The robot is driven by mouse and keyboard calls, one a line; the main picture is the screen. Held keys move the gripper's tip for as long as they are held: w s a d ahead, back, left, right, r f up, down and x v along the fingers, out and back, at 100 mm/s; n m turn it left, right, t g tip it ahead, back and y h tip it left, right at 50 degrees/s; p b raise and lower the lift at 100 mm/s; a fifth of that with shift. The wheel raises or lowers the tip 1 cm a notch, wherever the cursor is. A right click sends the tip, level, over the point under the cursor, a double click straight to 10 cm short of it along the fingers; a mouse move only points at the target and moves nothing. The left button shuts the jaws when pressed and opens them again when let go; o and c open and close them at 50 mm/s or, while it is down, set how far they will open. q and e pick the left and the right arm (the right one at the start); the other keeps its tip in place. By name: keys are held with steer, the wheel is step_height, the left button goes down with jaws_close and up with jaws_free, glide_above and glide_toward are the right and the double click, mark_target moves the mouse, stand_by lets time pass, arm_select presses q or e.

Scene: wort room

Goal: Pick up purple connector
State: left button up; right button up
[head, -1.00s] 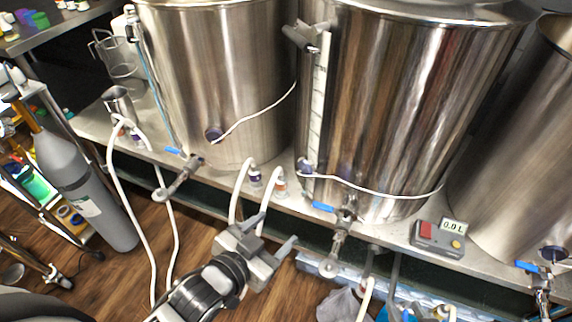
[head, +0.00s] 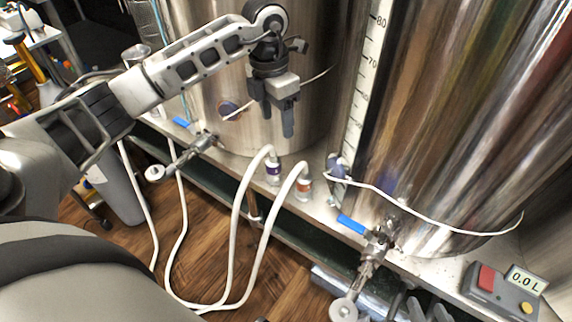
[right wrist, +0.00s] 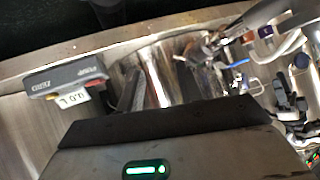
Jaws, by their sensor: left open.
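The purple connector (head: 273,175) stands upright on the steel shelf at the foot of the left tank, with a white hose curving from its top. An orange connector (head: 304,188) with its own white hose stands close to its right. My left gripper (head: 278,121) is open and empty, fingers pointing down, above and apart from the purple connector in the head view. My right gripper (head: 418,309) shows only partly at the bottom edge of the head view, and its jaw state is unclear.
Two large steel tanks rise behind the connectors. A valve with a blue handle (head: 352,224) juts out at the right, another (head: 181,121) at the left. A grey meter (head: 500,290) sits on the shelf at the far right. White hoses hang over the front edge.

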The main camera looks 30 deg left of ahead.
mark_target(274, 166)
arm_select(q)
steer(key=shift+y, duration=0.5)
steer(key=f+b, duration=0.1)
steer(key=f, duration=0.3)
steer(key=a+f+b, duration=0.1)
steer(key=f, duration=0.3)
steer(key=a+f+b, duration=0.1)
steer(key=f, duration=0.3)
steer(key=shift+w, duration=0.3)
step_height(274, 166, down, 5)
steer(key=shift+w+d+f+b, duration=0.1)
steer(key=shift+d+b, duration=0.05)
steer(key=shift+b, duration=0.7)
steer(key=shift+f, duration=0.3)
steer(key=c, duration=1.1)
arm_select(e)
step_height(274, 166, down, 6)
steer(key=w+a, duration=0.1)
steer(key=shift+w+a+f+n+g+y, duration=0.2)
steer(key=shift+a+n+g+y, duration=0.1)
steer(key=shift+a+g, duration=0.1)
